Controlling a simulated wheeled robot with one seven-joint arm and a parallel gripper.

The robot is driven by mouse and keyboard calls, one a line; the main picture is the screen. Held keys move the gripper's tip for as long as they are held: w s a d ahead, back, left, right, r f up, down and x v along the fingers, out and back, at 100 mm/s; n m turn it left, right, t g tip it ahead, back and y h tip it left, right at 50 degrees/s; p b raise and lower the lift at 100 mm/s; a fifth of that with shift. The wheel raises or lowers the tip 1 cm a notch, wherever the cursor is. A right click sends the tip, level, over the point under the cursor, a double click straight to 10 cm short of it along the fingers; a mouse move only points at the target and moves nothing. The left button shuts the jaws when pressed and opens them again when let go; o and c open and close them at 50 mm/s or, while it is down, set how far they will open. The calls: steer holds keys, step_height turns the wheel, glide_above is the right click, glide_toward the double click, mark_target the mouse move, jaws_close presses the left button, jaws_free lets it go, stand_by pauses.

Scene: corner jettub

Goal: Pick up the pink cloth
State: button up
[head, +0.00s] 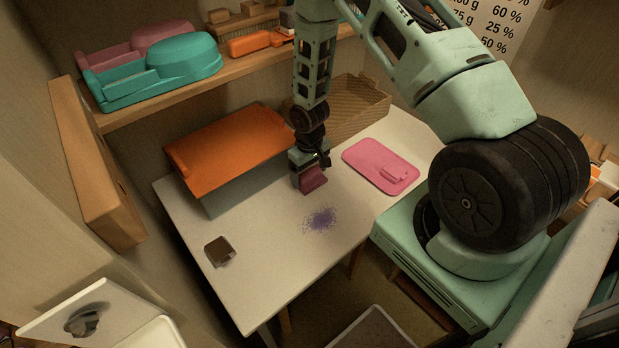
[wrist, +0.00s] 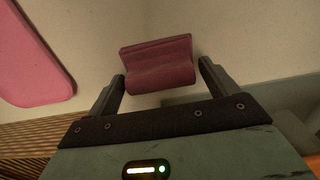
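The pink cloth (head: 314,182) is a small, folded, dark pink piece on the white table (head: 265,265), right below my gripper (head: 311,169) in the head view. In the wrist view the cloth (wrist: 158,62) shows between and just beyond the two fingertips of my gripper (wrist: 162,72). The fingers are wide apart, one near each side of the cloth. They look open, with a small gap at the right side; at the left I cannot tell whether the finger touches it.
An orange-topped box (head: 225,150) stands left of my gripper. A pink board (head: 372,160) lies to the right and a woven basket (head: 350,108) behind. Purple specks (head: 320,218) and a small brown dish (head: 219,251) are toward the front. A shelf (head: 245,60) hangs above.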

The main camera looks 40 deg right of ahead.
mark_target(309, 171)
steer(key=c, duration=0.4)
steer(key=shift+r, duration=0.1)
steer(key=shift+c, duration=0.2)
step_height(309, 171, up, 10)
steer(key=shift+f+b, duration=0.1)
steer(key=shift+b, duration=0.6)
steer(key=shift+o, duration=0.4)
